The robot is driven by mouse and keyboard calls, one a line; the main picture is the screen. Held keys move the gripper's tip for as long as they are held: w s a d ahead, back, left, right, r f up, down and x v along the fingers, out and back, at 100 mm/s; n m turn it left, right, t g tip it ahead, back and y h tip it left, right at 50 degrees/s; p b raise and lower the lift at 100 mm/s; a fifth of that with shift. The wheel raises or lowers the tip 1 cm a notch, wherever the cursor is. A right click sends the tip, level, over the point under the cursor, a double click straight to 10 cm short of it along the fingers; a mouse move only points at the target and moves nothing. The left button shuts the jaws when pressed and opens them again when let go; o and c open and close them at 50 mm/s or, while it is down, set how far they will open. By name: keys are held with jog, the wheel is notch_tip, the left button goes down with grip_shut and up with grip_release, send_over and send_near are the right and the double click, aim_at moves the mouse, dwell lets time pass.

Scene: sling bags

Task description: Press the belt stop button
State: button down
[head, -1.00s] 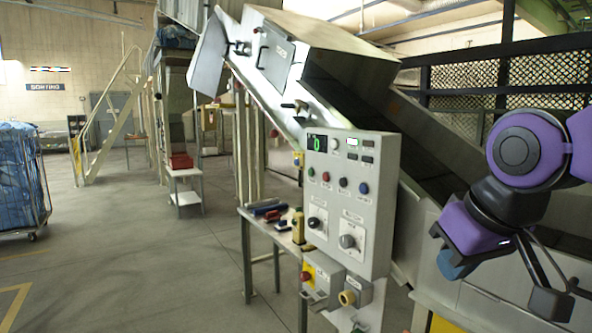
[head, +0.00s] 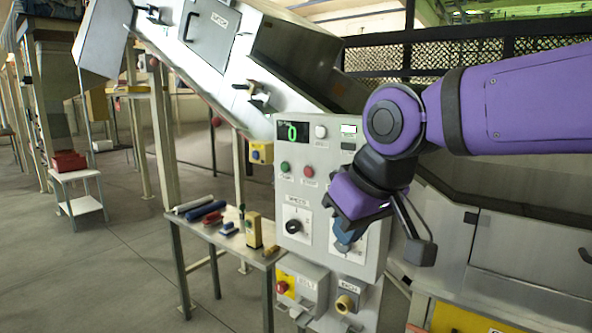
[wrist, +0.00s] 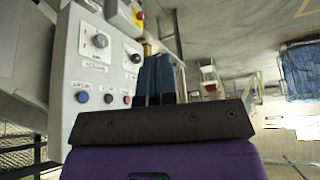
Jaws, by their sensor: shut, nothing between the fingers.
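A grey control panel (head: 268,190) stands by the sloping conveyor. It has a green button (head: 285,167), a red button (head: 308,171) and a black knob (head: 293,226). On the lower box sits another red button on a yellow plate (head: 282,287). My gripper (head: 347,240) is shut and empty, in front of the panel's right part, hiding other buttons and a knob. In the wrist view my blue fingers (wrist: 157,78) point past the panel's red button (wrist: 127,100); black (wrist: 108,98) and blue (wrist: 82,97) buttons sit beside it.
A small table (head: 235,245) with brushes and a yellow bottle (head: 254,229) stands left of the panel. The conveyor (head: 290,50) rises behind.

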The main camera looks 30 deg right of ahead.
aim_at(305, 170)
jog(key=w+d+r+n+h, duration=0.1)
jog(key=w+d+r+h, duration=0.1)
jog(key=w, duration=1.1)
jog(key=w+d+r+n+t+h, duration=0.1)
jog(key=w+d+r, duration=0.3)
jog(key=w, duration=1)
jog(key=d, duration=0.3)
jog(key=shift+w+r+n+h, duration=0.15)
jog(key=shift+n+h, duration=0.25)
jog(key=x, duration=0.3)
jog(key=d+x, duration=0.1)
jog(key=x, duration=0.3)
jog(key=d+r+x, duration=0.1)
jog(key=x, duration=0.3)
jog(key=shift+w+d+f, duration=0.1)
jog(key=shift+w+d, duration=0.15)
jog(key=shift+d, duration=0.05)
jog(key=shift+w+d, duration=0.15)
jog(key=shift+d, duration=0.3)
jog(key=shift+d, duration=0.1)
